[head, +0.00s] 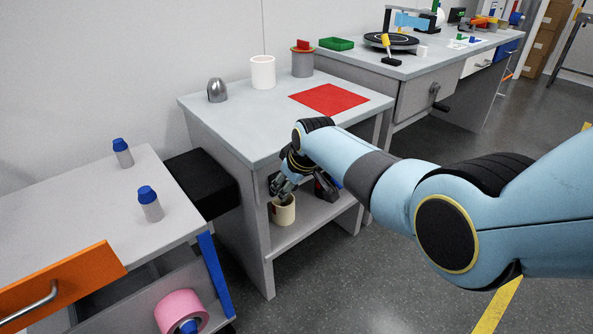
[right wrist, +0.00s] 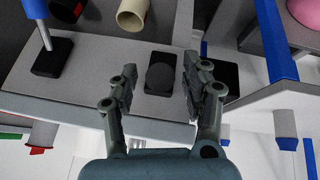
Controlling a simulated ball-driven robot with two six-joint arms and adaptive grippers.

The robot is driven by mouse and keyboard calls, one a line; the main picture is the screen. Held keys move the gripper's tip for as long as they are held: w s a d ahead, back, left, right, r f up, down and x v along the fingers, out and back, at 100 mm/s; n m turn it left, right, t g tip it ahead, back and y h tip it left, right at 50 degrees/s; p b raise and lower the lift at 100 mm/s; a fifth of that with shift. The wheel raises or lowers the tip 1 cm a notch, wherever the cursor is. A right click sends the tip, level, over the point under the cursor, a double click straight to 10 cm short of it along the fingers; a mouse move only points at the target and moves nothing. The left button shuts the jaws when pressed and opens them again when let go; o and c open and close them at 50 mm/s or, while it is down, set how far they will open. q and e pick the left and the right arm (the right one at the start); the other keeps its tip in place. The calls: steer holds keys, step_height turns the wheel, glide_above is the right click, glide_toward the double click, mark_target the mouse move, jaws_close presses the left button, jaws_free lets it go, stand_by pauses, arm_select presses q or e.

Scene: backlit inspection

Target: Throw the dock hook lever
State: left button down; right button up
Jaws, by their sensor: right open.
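My right gripper (head: 286,183) reaches under the top of the middle grey table, and it shows open and empty in the right wrist view (right wrist: 160,90). A lever (right wrist: 46,35) with a pale rod and blue upper end rises from a black base at the far left of the wrist view, apart from my fingers. A dark rounded block (right wrist: 160,75) appears between the fingers; whether it is touched cannot be told. I cannot tell for certain which part is the dock hook. In the head view my arm covers much of this place. My left gripper is not in view.
A cream cup (head: 284,213) stands on the lower shelf close to my right gripper. A black box (head: 203,182) sits beside the table. A white cup (head: 263,72), a grey canister (head: 302,64) and a red mat (head: 328,99) are on top. An orange drawer (head: 70,278) juts out at left.

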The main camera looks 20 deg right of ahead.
steer(key=v, duration=1.1)
